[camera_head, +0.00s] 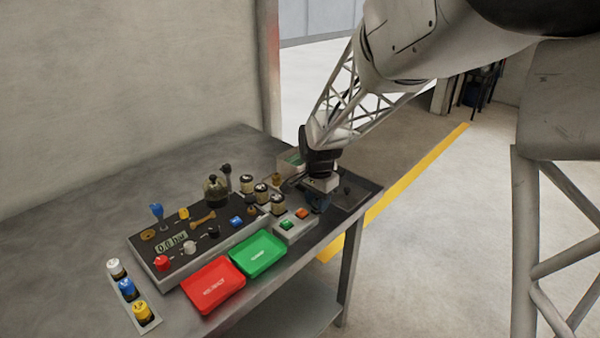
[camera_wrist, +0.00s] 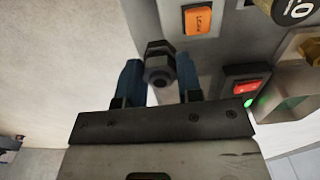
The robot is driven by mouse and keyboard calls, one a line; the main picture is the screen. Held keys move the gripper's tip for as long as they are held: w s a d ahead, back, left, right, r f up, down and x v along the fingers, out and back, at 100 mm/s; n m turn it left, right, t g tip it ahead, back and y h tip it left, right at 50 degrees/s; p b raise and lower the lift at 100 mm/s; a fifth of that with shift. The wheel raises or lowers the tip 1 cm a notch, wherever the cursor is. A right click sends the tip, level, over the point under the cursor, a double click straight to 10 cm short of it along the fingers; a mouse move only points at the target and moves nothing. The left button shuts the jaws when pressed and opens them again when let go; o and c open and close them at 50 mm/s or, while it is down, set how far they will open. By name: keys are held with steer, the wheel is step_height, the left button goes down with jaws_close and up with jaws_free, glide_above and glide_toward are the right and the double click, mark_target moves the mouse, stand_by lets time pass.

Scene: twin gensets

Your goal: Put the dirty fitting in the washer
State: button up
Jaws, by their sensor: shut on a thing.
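A dark grey fitting with a hex body (camera_wrist: 158,66) sits between the two blue fingers of my gripper (camera_wrist: 159,76) in the wrist view. My gripper is shut on it. In the head view my gripper (camera_head: 319,201) is low over the right end of the bench, behind the small grey button box (camera_head: 295,230). The fitting cannot be made out there. A dark shallow basin (camera_head: 368,188) lies at the bench's right corner, beside my gripper. I cannot tell for certain which thing is the washer.
A green tray (camera_head: 258,254) and a red tray (camera_head: 213,287) lie along the front edge. A black panel (camera_head: 190,262) with valves and a display is behind them. Several dark cylinders with pale tops stand left of my gripper. The bench's left rear is clear.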

steer(key=w+a+r, duration=0.1)
steer(key=w, duration=0.9)
steer(key=w+a+r, duration=0.2)
steer(key=w, duration=0.8)
steer(key=w+a+r, duration=0.1)
steer(key=w+r, duration=0.1)
steer(key=w, duration=0.8)
steer(key=shift+a+r, duration=0.25)
steer(key=shift+a, duration=0.05)
steer(key=shift+f, duration=0.1)
steer(key=shift+f, duration=2.4)
steer(key=shift+f, duration=0.15)
steer(key=shift+f, duration=2.35)
steer(key=shift+f, duration=0.15)
steer(key=o, duration=1)
